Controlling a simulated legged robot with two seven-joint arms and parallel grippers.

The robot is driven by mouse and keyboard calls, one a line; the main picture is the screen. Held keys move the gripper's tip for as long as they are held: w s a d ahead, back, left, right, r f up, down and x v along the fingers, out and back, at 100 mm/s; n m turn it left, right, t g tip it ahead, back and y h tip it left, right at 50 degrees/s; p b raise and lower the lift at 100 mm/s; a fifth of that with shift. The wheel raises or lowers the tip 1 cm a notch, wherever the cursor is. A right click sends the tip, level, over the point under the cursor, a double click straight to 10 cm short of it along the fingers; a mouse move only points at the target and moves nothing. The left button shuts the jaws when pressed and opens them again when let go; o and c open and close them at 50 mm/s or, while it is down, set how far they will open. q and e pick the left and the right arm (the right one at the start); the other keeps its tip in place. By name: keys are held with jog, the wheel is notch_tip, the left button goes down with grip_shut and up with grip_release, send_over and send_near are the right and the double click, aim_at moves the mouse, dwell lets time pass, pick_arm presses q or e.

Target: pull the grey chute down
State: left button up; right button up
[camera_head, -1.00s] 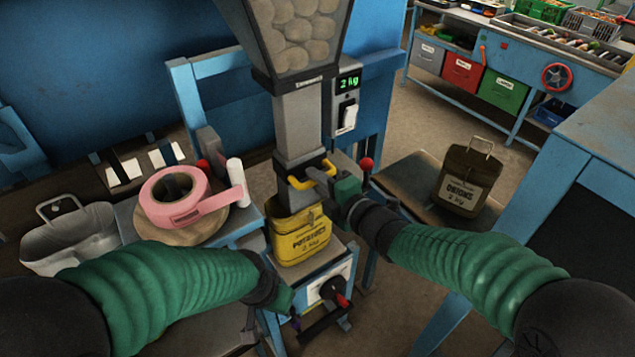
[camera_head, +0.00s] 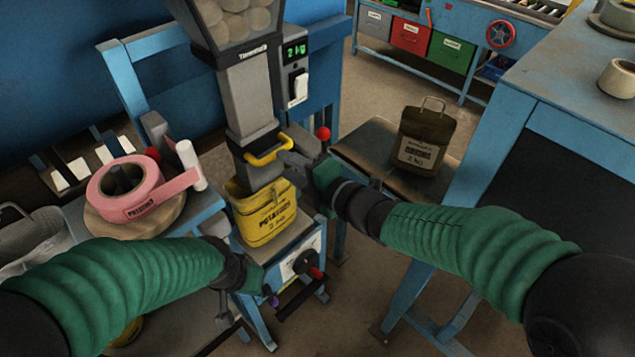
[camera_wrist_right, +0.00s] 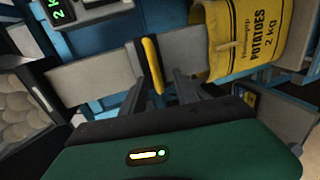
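The grey chute (camera_head: 247,100) hangs under a hopper, with a yellow handle (camera_head: 266,151) across its lower part. Its grey lower end reaches the mouth of a yellow potato sack (camera_head: 268,222); how far inside is hidden. My right gripper (camera_head: 289,160) is at the handle's right side. In the right wrist view, its two fingers (camera_wrist_right: 157,85) are apart, with the yellow handle (camera_wrist_right: 152,62) between their tips; I see no clear grip. My left gripper (camera_head: 266,290) is low beside the stand under the sack, its fingers mostly hidden.
A scale box (camera_head: 295,75) reading 2 kg is right of the chute. A pink tape roll (camera_head: 130,190) lies on the left. A red-knobbed lever (camera_head: 323,134) stands near my right gripper. A brown sack (camera_head: 421,140) stands on a bench behind. A blue table (camera_head: 520,115) is at right.

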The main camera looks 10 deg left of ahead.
jog(key=v, duration=1)
jog(key=shift+s+d, duration=0.25)
jog(key=shift+d, duration=0.05)
